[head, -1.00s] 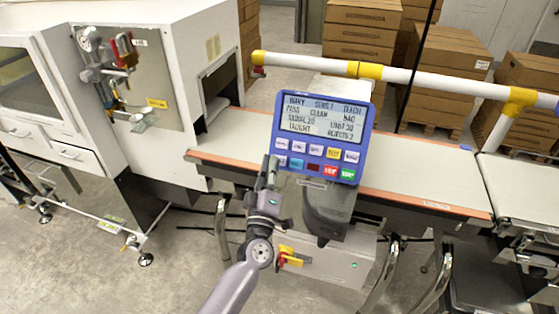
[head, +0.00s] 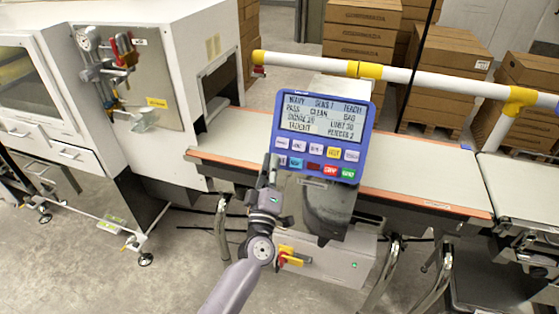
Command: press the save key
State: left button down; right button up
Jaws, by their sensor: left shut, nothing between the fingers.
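The blue control panel (head: 368,135) stands tilted over the belt, with a grey text screen (head: 318,118) above two rows of keys. The upper row has pale keys and a yellow key (head: 334,153). The lower row has a grey key (head: 282,160), a light blue key (head: 296,163), a dark red key (head: 313,166), a red key (head: 331,170) and a green key (head: 348,173). Key labels are too small to tell which is save. My left gripper (head: 271,160) is shut and empty at the panel's lower left corner, beside the grey key; contact cannot be told.
The conveyor belt (head: 415,186) runs behind and beside the panel. A white and yellow rail (head: 430,81) crosses behind it. A white cabinet machine (head: 165,50) stands left, and stacked cartons (head: 440,60) stand behind. A red-yellow switch (head: 289,257) sits below.

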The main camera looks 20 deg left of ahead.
pick_arm(q)
jog(key=shift+w+f, duration=0.2)
jog(key=shift+w, duration=0.2)
dwell(0.8)
jog(key=shift+s+r, duration=0.1)
jog(key=shift+s, duration=0.05)
jog(key=shift+s+r+p, duration=0.15)
jog(key=shift+s+p, duration=0.15)
jog(key=shift+s+r, duration=0.1)
jog(key=shift+s, duration=0.25)
jog(key=s+p, duration=0.1)
jog(key=s+r+p, duration=0.1)
jog(key=s, duration=0.1)
jog(key=s+r+p, duration=0.1)
jog(key=shift+s+a+r+p, duration=0.1)
jog(key=shift+s+r+p, duration=0.1)
jog(key=shift+p, duration=0.2)
